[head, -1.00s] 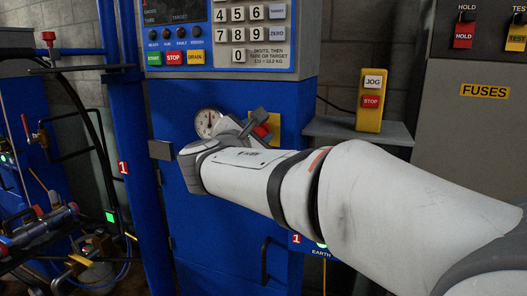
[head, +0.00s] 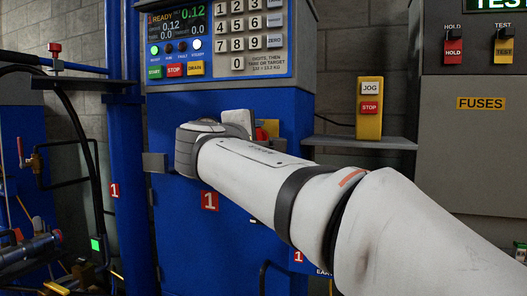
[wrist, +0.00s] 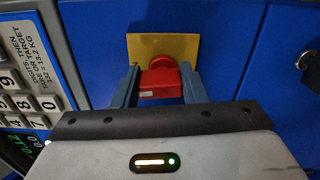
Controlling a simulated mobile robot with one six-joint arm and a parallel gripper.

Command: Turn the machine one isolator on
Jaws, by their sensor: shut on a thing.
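The isolator is a red rotary handle (wrist: 160,82) on a yellow plate (wrist: 140,47) fixed to the blue front of machine one. In the wrist view, my gripper (wrist: 158,86) has one blue-grey finger on each side of the red handle and is shut on it. In the head view, only a bit of the red handle (head: 262,134) and yellow plate (head: 272,126) shows past my wrist. The fingertips are hidden there. The machine's display (head: 178,27) is lit and reads "1 READY" with 0.12.
A yellow JOG/STOP box (head: 369,108) stands on a grey shelf (head: 365,142) at right. A grey FUSES cabinet (head: 465,140) is beyond it. Pipes and a red-handled valve (head: 30,160) are at left.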

